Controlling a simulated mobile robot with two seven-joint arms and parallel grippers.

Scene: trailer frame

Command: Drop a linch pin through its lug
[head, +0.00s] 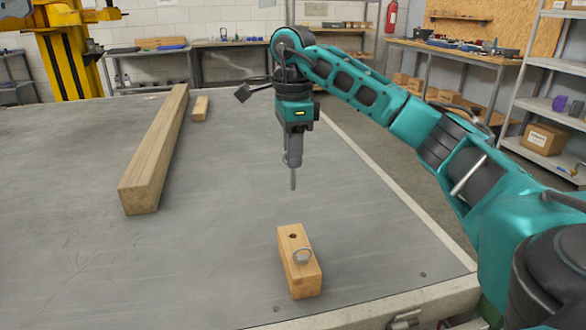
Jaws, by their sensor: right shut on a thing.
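My right gripper (292,157) hangs pointing down above the trailer bed. It is shut on the linch pin (293,180), whose thin grey shank points straight down, clear of everything below. The gripper hides the pin's upper part. Nearer to me, a short wooden block (300,278) lies on the bed. It has a dark round hole (293,236) in its top near the far end. A grey metal ring-shaped piece (303,256) sits on the block nearer to me; I cannot tell whether it is a lug or another pin's ring. My left gripper is out of view.
A long timber beam (157,150) lies on the grey trailer bed (80,250) at left, with a small wood block (200,108) beside its far end. The bed around the near block is clear. The bed's raised edge (400,195) runs along the right. Shelves and benches stand beyond.

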